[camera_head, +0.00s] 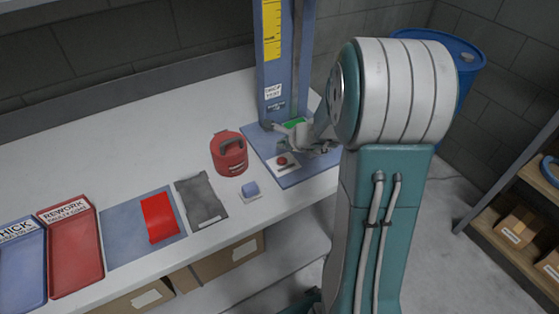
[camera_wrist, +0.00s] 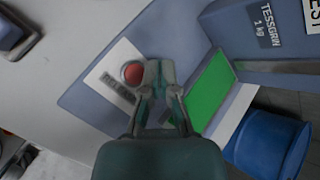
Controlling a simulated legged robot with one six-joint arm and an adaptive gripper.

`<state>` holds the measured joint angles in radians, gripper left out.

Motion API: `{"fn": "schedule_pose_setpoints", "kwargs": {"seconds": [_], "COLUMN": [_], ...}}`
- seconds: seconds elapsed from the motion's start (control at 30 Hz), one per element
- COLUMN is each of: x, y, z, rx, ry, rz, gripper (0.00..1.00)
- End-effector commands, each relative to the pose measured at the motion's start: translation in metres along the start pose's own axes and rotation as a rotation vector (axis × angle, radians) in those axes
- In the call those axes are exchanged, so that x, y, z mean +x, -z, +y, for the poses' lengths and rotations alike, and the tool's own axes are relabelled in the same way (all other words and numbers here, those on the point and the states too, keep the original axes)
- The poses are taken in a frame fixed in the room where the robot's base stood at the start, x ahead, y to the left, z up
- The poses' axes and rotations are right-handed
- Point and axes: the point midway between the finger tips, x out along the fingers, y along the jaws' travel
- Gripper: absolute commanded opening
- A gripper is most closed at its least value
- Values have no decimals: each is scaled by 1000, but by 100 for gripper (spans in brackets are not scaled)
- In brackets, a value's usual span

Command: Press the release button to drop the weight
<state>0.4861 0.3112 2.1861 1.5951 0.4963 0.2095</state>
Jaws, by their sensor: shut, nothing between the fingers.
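A red release button (camera_head: 281,160) sits on a white labelled plate on the blue base (camera_head: 292,180) of the drop tower. In the wrist view the button (camera_wrist: 133,73) is just left of my fingertips. My gripper (camera_head: 292,137) is shut and empty, over the base and close to the button; I cannot tell whether it touches. In the wrist view the gripper (camera_wrist: 159,72) points at the base. A blue tower (camera_head: 275,65) with a yellow scale rises behind. The weight cannot be made out.
A red can-like object with a black handle (camera_head: 229,156) stands left of the base. A small blue button block (camera_head: 250,190) is nearer the edge. A green panel (camera_wrist: 205,90) lies right of my fingers. Trays and mats lie left. A blue barrel (camera_head: 462,57) stands behind my arm.

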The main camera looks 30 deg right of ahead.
Motion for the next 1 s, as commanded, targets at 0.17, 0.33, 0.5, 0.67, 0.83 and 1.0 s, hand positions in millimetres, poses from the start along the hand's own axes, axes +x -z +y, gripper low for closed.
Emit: {"fn": "schedule_pose_setpoints", "kwargs": {"seconds": [0.17,0.33,0.5,0.67,0.83,1.0], "x": [16,25,28,28,28,28], "y": [11,15,17,18,19,18], "z": [13,21,22,22,21,22], "rx": [1,-2,-3,-2,-2,-2], "ry": [-2,0,1,1,0,1], "rz": [2,3,3,2,1,2], "gripper": [0,0,0,0,0,0]}}
